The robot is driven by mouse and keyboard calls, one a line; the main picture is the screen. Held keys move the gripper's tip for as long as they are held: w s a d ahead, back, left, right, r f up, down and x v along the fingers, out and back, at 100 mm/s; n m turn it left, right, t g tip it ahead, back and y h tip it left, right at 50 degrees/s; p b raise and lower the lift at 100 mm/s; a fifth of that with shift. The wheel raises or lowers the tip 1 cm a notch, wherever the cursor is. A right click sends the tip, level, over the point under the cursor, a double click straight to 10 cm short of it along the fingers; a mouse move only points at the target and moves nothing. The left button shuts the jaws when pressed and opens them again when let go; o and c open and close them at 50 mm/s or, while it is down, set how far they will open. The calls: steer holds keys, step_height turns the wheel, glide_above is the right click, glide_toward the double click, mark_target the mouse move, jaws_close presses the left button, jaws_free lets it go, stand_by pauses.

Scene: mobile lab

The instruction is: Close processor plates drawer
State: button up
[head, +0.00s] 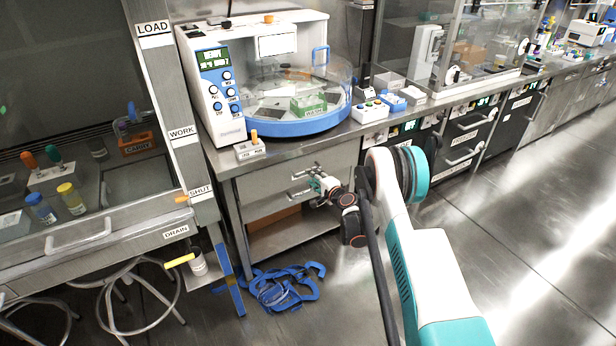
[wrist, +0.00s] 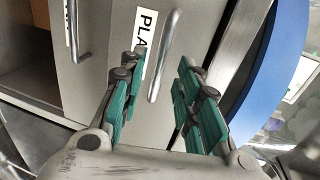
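The processor (head: 262,78) is a white and blue machine with a clear round cover on the metal bench. Below it are grey drawer fronts (head: 262,182) with bar handles. In the wrist view, the drawer front (wrist: 195,40) with a label starting "PLA" (wrist: 144,38) has a metal bar handle (wrist: 166,52). My gripper (head: 318,182) is in front of these drawers. In the wrist view my gripper (wrist: 162,88) is open, its green-padded fingers on either side of the handle's line and apart from it. How far the drawer stands out is hard to tell.
A second drawer handle (wrist: 80,48) lies beside the plates drawer. Blue tangled loops (head: 285,287) lie on the floor below the bench. A fume hood (head: 90,200) with stools stands at left. The floor at right (head: 520,230) is clear.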

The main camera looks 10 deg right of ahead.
steer(key=b+x, duration=0.1)
steer(key=x, duration=0.4)
steer(key=shift+w, duration=0.1)
jaws_close()
